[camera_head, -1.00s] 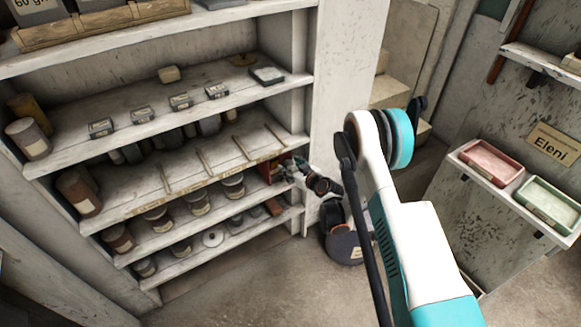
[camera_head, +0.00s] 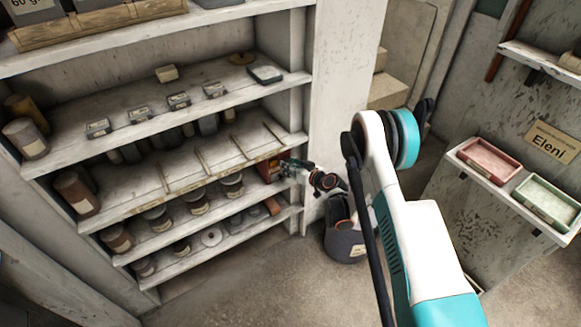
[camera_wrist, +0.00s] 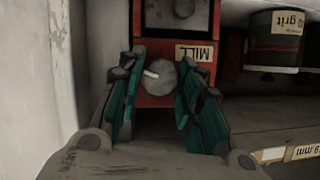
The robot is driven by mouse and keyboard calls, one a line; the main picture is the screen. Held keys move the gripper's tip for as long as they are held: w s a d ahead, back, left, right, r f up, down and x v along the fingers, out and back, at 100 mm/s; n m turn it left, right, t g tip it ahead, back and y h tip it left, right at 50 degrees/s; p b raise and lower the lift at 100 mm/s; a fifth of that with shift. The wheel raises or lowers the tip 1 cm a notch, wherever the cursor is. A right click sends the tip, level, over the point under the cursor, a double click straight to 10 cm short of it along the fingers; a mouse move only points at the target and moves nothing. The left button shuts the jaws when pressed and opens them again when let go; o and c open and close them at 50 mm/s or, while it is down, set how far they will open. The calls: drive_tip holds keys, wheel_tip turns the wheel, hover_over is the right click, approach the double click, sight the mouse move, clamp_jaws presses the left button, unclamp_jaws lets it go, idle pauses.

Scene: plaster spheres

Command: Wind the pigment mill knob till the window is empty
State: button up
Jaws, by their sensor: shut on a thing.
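The pigment mill is a small red box (camera_head: 268,169) at the right end of a lower shelf. In the wrist view the mill (camera_wrist: 203,72) bears a label reading MILL, which appears upside down. Its round grey knob (camera_wrist: 163,80) has a white mark pointing left. My gripper (camera_head: 286,168) is shut on the knob, with one teal finger on each side of it.
A jar labelled grit (camera_wrist: 274,42) stands beside the mill. The white shelf upright (camera_head: 338,80) is close on its other side. A dark bin (camera_head: 345,243) stands on the floor below my arm. Pink (camera_head: 488,160) and green (camera_head: 547,200) trays lie on the right. The floor in front is clear.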

drive_tip(key=shift+m+y, duration=0.5)
drive_tip(key=shift+m, duration=0.4)
drive_tip(key=shift+g, duration=0.3)
drive_tip(key=o, duration=1)
